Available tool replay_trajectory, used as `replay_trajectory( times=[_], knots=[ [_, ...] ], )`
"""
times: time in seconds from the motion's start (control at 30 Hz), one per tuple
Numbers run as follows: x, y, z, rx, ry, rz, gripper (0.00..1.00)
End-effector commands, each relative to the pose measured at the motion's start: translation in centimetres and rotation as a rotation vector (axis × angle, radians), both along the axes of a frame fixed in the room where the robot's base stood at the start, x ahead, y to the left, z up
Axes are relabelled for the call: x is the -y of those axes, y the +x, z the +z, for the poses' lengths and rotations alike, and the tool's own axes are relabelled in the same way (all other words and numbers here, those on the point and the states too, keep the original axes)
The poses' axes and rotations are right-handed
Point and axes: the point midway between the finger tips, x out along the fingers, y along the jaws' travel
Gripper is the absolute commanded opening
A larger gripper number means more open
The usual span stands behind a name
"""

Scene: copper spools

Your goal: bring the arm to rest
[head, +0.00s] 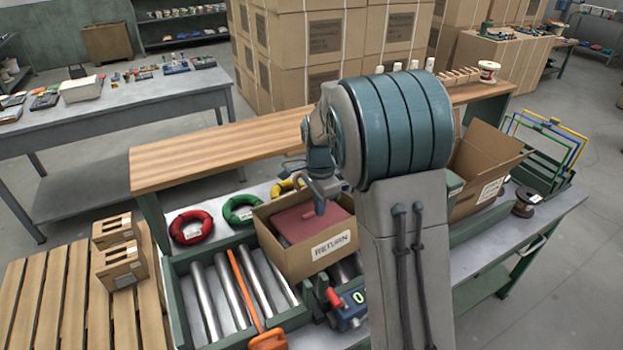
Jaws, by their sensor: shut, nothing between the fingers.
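My arm rises in the middle of the head view, with its large blue-banded joint in front. My gripper (320,208) is small in view, shut and empty, pointing down. It appears over the open cardboard box marked RETURN (318,249), which has a dark red flat thing (300,220) in it. I cannot tell the gap between the fingertips and the red thing. A dark spool (525,201) stands on the grey bench at the right. A white-flanged spool (488,71) stands on the wooden shelf at the back. My arm hides part of the bench behind it.
A green-framed roller bed (178,303) with an orange tool (246,295) lies at the front. Red (191,228) and green (240,209) coils sit left of the box. An open carton (478,170) stands right of my arm. A wooden pallet (48,300) is at the left.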

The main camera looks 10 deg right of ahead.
Motion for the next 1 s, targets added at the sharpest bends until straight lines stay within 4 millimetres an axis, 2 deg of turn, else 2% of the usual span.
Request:
replay_trajectory(
  times=[0.17, 0.37, 0.5, 0.7, 0.83, 1.0],
  knots=[
    [-0.3, -0.7, 0.3, 0.006, 0.004, 0.003, 0.0],
    [0.7, -3.4, 3.1, 0.048, 0.02, 0.126, 0.0],
    [1.4, -6.7, 5.7, 0.099, 0.025, 0.306, 0.0],
    [2.1, -12.1, 8.5, 0.174, 0.002, 0.58, 0.0],
    [2.5, -15.7, 9.6, 0.22, -0.035, 0.757, 0.0],
    [2.9, -20.2, 10.0, 0.267, -0.102, 0.981, 0.0]
  ],
)
